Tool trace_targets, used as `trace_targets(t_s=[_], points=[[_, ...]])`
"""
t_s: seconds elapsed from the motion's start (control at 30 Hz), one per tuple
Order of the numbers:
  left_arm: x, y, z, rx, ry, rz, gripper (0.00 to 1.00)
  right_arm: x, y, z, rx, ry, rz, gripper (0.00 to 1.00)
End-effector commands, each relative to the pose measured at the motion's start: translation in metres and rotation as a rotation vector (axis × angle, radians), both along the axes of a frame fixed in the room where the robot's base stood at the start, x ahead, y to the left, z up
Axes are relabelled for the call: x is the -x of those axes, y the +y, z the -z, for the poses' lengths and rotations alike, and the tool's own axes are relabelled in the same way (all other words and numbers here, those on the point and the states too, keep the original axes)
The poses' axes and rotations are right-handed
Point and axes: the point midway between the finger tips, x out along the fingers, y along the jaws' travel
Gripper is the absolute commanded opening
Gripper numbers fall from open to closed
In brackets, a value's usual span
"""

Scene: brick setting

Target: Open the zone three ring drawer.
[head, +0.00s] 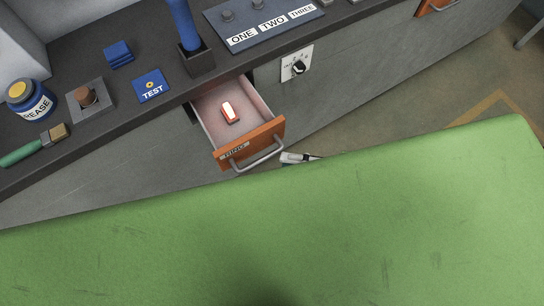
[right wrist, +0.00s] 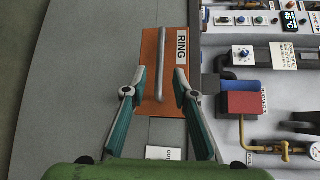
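The ring drawer has an orange front (head: 250,143) labelled RING and a grey bar handle (head: 260,157). In the head view it stands pulled out from the grey cabinet, and its pale inside shows. A small red and white item (head: 230,111) lies in it. In the right wrist view the orange front (right wrist: 172,85) is seen face on, with the handle (right wrist: 158,62) between my right gripper's fingers. My right gripper (right wrist: 160,80) is open; I see no contact with the handle. In the head view one pale finger part (head: 298,158) shows beside the handle. My left gripper is not visible.
The dark countertop (head: 75,60) above holds a grease jar (head: 30,100), a brush (head: 35,145), a blue TEST block (head: 152,86) and a ONE TWO THREE board (head: 262,25). A knob plate (head: 297,63) is right of the drawer. Another orange drawer (head: 432,7) is farther right.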

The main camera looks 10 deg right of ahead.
Motion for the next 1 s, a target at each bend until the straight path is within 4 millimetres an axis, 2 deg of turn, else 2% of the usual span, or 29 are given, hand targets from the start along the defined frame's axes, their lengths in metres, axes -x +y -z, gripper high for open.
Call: trace_targets(t_s=[0.1, 0.3, 0.87, 0.93, 1.0], points=[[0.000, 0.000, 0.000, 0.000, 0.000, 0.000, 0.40, 0.010, -0.019, -0.002, 0.001, 0.003, 0.001, 0.26], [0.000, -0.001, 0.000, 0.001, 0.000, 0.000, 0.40, 0.018, -0.035, -0.005, 0.000, 0.001, 0.000, 0.26], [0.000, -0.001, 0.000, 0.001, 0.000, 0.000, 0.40, 0.018, -0.037, -0.005, 0.000, 0.001, 0.001, 0.26], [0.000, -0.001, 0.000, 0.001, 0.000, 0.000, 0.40, 0.018, -0.037, -0.001, 0.008, 0.007, 0.004, 0.26], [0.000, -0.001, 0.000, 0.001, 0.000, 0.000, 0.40, 0.018, -0.039, 0.015, 0.042, 0.027, 0.012, 0.26]])
